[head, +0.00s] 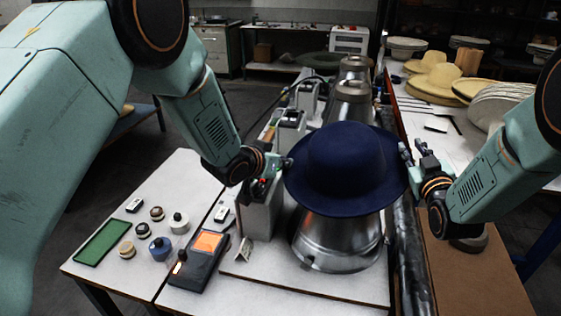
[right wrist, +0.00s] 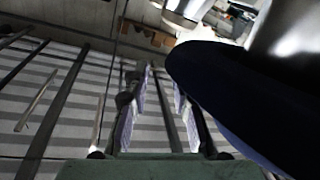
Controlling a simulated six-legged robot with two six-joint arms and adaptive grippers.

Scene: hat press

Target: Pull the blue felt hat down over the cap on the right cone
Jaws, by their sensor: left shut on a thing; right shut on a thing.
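The blue felt hat (head: 345,165) sits level over the top of the nearest metal cone (head: 335,245), with its wide brim spread around it. The cap is hidden under the hat. The cone's lower flared part shows below the brim. My left gripper (head: 281,164) is shut on the brim's left edge. My right gripper (head: 411,154) is at the brim's right edge, shut on it; the right wrist view shows the dark brim (right wrist: 235,95) close beside its fingers (right wrist: 155,110), and the grip itself is hard to make out there.
More metal cones (head: 350,100) stand in a row behind. A control box with an orange screen (head: 208,241), small pots (head: 160,247) and a green tray (head: 103,242) lie on the left table. A dark roller (head: 408,260) runs right of the cone.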

